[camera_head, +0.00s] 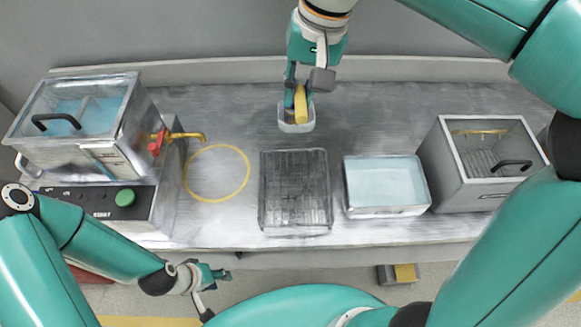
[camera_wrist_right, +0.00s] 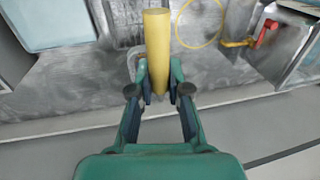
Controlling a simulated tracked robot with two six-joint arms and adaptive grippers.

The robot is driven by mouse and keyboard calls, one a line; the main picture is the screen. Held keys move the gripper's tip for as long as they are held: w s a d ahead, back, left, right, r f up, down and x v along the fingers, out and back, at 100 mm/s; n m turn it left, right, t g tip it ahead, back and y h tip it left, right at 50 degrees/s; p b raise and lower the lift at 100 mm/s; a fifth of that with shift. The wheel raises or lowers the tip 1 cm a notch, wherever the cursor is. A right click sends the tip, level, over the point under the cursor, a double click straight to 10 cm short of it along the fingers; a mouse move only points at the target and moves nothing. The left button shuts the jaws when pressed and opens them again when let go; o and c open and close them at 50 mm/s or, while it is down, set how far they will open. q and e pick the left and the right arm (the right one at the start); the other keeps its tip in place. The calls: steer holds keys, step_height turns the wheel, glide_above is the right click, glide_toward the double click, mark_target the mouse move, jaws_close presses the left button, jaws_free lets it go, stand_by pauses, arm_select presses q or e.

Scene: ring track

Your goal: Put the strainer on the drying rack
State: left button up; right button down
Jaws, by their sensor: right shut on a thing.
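My right gripper (camera_head: 298,98) hangs over the back middle of the steel counter. It is shut on the yellow handle of the strainer (camera_head: 296,127), whose pale basket shows just below the fingers. In the right wrist view the yellow handle (camera_wrist_right: 158,45) stands between the two fingertips (camera_wrist_right: 159,85). The basket is not clear there. The dark wire drying rack (camera_head: 295,190) lies on the counter in front of the held strainer, and the two look apart. My left gripper (camera_head: 210,277) is low at the counter's front edge, away from both; its finger gap is unclear.
Right of the rack stands a tray of pale blue liquid (camera_head: 386,184), then a grey box with a glass lid (camera_head: 482,165). Left are a yellow ring marking (camera_head: 217,173) and a steel tank with a red-handled tap (camera_head: 75,120). The back of the counter is mostly clear.

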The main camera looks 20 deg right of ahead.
steer(key=shift+w, duration=0.15)
steer(key=shift+w+a+f, duration=0.1)
steer(key=shift+w+f, duration=0.05)
steer(key=shift+f, duration=0.1)
step_height(320, 180, down, 19)
steer(key=b, duration=0.1)
steer(key=c, duration=1.2)
jaws_free()
steer(key=shift+b, duration=0.3)
arm_select(q)
steer(key=shift+w+a+f, duration=0.15)
steer(key=shift+w+f, duration=0.1)
steer(key=shift+f, duration=0.5)
arm_select(e)
steer(key=shift+o, duration=0.3)
arm_select(q)
steer(key=shift+r+p, duration=0.3)
arm_select(e)
step_height(320, 180, up, 12)
steer(key=s+d, duration=0.1)
steer(key=d, duration=0.1)
steer(key=shift+d+f, duration=0.15)
steer(key=shift+s, duration=0.1)
